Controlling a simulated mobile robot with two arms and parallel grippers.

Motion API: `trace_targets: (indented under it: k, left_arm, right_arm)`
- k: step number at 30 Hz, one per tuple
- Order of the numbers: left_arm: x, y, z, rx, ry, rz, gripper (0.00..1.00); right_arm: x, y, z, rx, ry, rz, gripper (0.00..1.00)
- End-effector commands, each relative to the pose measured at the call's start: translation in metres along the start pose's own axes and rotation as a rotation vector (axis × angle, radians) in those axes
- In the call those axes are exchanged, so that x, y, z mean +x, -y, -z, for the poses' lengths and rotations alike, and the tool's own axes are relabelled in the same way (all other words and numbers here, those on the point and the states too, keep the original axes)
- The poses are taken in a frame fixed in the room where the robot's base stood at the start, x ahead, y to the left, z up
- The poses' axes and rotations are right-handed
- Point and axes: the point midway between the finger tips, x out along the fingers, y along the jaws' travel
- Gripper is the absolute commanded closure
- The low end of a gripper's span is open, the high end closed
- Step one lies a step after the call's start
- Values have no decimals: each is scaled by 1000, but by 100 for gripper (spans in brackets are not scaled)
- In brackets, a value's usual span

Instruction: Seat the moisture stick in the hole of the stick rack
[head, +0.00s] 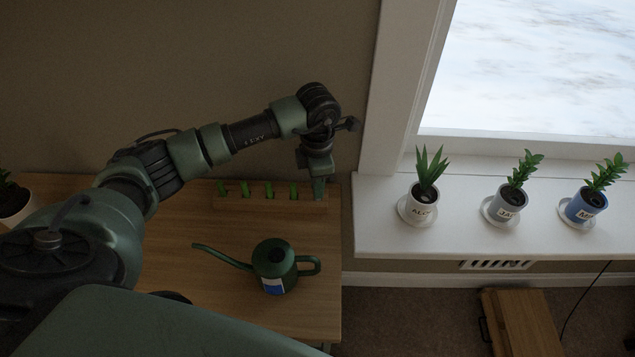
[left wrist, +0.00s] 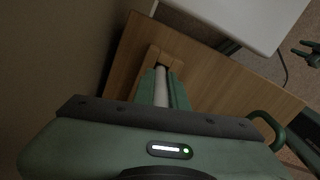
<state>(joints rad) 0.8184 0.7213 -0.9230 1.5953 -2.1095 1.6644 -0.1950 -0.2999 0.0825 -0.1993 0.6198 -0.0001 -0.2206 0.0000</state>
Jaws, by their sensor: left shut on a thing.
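My left gripper (head: 318,185) points down at the right end of the wooden stick rack (head: 262,204), on the table by the wall. In the left wrist view my left gripper (left wrist: 161,90) is shut on a pale, rod-like moisture stick (left wrist: 161,88). The stick's far end is at or just over the dark hole in the rack (left wrist: 152,54); I cannot tell how deep it sits. Several green-topped sticks (head: 268,190) stand in a row in the rack, left of the gripper.
A green watering can (head: 274,266) stands on the table (head: 215,285) in front of the rack. A potted plant (head: 14,203) is at the far left. Three potted plants stand on the white windowsill (head: 380,235). A wooden stool-like piece (head: 518,322) is on the floor at right.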

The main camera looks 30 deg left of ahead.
Motion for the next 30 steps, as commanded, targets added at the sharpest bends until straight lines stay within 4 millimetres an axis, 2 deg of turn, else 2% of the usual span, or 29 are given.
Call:
trace_targets:
  k: [10,11,12,13,23,26,30]
  left_arm:
    - [5,0,0,0,1,-1,100]
    - [4,0,0,0,1,-1,81]
    - [3,0,0,0,1,-1,70]
    - [3,0,0,0,1,-1,65]
    - [1,0,0,0,1,0,65]
    - [-5,-1,-1,0,3,-2,65]
    - [-28,-2,-1,0,5,-5,65]
  right_arm:
    - [5,0,-1,1,0,0,64]
    - [4,0,-1,1,0,1,64]
    - [3,1,-1,1,0,1,64]
    - [3,1,0,1,0,1,64]
    - [1,4,0,2,-1,5,64]
    - [2,5,0,2,-1,5,64]
    - [8,5,0,2,-1,5,64]
